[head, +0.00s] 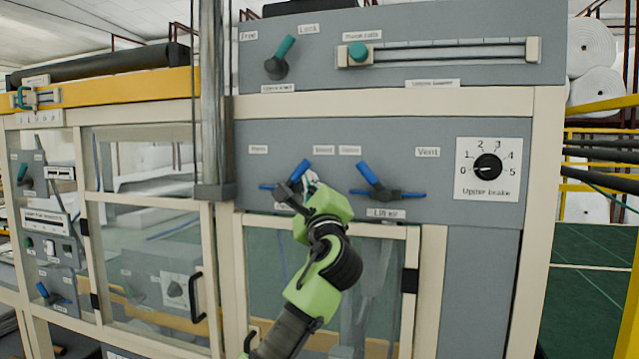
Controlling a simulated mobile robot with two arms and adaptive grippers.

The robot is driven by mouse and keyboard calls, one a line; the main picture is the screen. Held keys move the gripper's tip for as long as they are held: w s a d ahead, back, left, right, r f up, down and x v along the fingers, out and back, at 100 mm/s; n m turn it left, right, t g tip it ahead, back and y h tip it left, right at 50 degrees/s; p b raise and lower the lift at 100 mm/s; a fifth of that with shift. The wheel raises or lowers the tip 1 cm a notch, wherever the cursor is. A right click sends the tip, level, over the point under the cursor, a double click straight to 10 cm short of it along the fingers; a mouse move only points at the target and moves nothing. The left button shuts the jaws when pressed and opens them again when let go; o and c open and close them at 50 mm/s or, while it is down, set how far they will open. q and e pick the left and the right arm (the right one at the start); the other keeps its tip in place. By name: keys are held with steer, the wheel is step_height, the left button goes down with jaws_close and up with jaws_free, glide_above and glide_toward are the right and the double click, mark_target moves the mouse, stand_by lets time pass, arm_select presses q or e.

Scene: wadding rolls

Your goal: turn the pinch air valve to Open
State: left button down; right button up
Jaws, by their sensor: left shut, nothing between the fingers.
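A blue-handled valve (299,171) sits on the grey panel, left of a second blue-handled valve (369,174). Its handle tilts up to the right, toward the small label (323,150); another small label (258,149) is at its upper left. Both are too small to read surely. The name plate under this valve is mostly hidden by my gripper, so I cannot confirm that it is the pinch air valve. My left gripper (311,181) is shut and empty, close to the right side of this valve; I cannot tell whether it touches. My right gripper is not in view.
The second valve's handle tilts up-left, with a "Vent" label (427,152) to its right. An "Upper brake" dial (487,167) is further right. Above are a teal lever (280,57) and a slider (358,51). A vertical metal post (212,90) stands left of the valve.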

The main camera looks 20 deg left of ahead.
arm_select(q)
steer(key=shift+w, duration=0.1)
steer(key=shift+r, duration=0.1)
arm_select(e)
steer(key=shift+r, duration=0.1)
arm_select(q)
steer(key=shift+a+r+n+g, duration=0.1)
steer(key=shift+r+n+g, duration=0.15)
steer(key=shift+n, duration=0.25)
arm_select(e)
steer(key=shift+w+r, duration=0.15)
